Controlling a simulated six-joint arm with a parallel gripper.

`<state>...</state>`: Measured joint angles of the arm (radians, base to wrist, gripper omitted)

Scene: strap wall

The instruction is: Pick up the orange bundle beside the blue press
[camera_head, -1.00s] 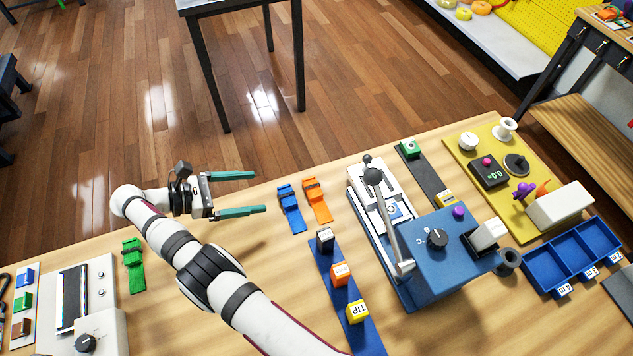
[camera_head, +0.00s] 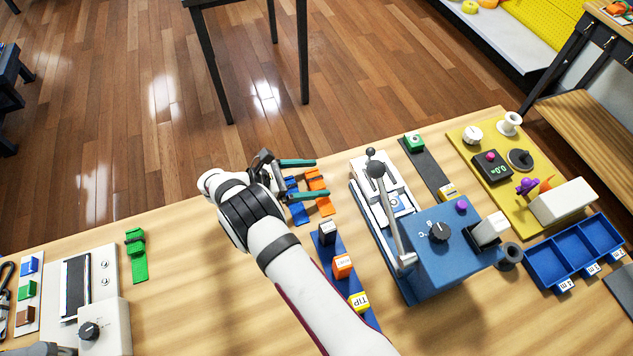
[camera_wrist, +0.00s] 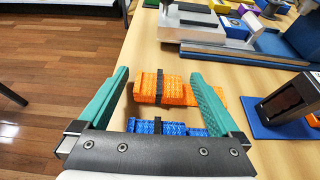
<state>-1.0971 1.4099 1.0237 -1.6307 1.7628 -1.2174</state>
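The orange bundle (camera_head: 319,191) is a folded strap with a dark band, lying on the wooden table left of the blue press (camera_head: 440,250). The orange bundle shows in the wrist view (camera_wrist: 177,92) just beyond the blue bundle (camera_wrist: 158,127). In the head view the blue bundle (camera_head: 294,203) lies left of the orange one, partly hidden by my gripper. My gripper (camera_head: 314,178) has teal fingers, spread wide and empty, and appears above the bundles. In the wrist view the fingertips (camera_wrist: 160,78) spread to either side of the orange bundle; contact cannot be told.
A blue strip with black, orange and yellow blocks (camera_head: 343,268) lies in front of the bundles. A green bundle (camera_head: 136,256) is far left. A blue three-part tray (camera_head: 575,256) and yellow board (camera_head: 480,170) are right.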

